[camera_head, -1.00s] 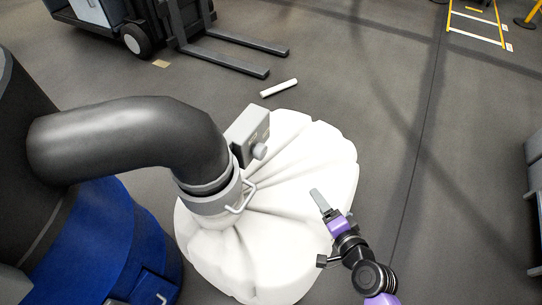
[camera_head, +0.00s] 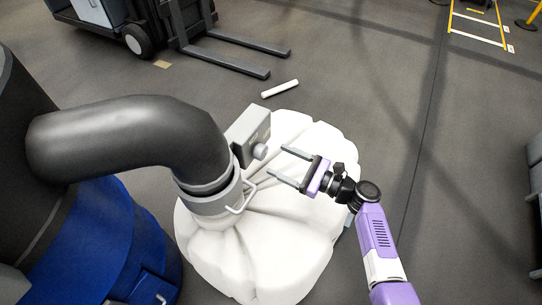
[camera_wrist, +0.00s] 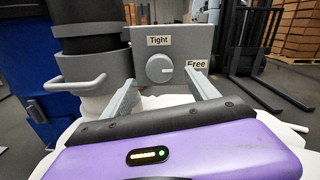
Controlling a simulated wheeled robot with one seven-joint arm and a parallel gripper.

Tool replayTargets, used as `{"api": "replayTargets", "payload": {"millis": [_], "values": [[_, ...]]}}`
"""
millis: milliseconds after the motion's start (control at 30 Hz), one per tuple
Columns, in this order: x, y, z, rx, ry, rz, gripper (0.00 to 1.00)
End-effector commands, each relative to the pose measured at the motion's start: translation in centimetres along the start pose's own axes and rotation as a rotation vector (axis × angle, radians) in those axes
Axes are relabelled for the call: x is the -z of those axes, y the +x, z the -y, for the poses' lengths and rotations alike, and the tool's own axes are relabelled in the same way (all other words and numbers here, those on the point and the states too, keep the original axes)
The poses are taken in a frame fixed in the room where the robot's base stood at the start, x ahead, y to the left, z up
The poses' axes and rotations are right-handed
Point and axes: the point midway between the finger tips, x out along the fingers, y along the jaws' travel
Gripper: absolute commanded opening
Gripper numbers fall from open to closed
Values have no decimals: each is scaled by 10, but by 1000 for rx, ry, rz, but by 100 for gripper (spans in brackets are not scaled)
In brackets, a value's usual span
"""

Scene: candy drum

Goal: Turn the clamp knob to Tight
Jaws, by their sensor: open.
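The clamp knob (camera_wrist: 159,69) is a round light-grey dial on a grey box (camera_wrist: 190,44). In the wrist view a "Tight" label sits above it and a "Free" label to its lower right. A pale mark on the knob points right, roughly level. In the head view the knob (camera_head: 260,151) sticks out of the box's right side. My gripper (camera_head: 276,162) is open and empty. Its two fingers point toward the knob and are apart from it. In the wrist view the fingers (camera_wrist: 163,93) stand to either side below the knob.
A black pipe (camera_head: 130,135) with a grey collar and wire handle (camera_head: 241,197) is beside the box. A white bulging bag (camera_head: 285,240) lies below. A blue drum (camera_head: 120,240) stands at left. A forklift (camera_head: 190,30) and a white stick (camera_head: 279,88) are behind.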

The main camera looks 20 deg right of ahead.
Motion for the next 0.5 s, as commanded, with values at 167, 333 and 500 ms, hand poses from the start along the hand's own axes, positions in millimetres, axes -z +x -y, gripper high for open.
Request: {"api": "replayTargets", "payload": {"millis": [167, 333, 500], "values": [[1, 26, -1, -2, -1, -1, 68], [1, 38, -1, -1, -2, -2, 68], [1, 41, 0, 1, -2, -3, 68]]}}
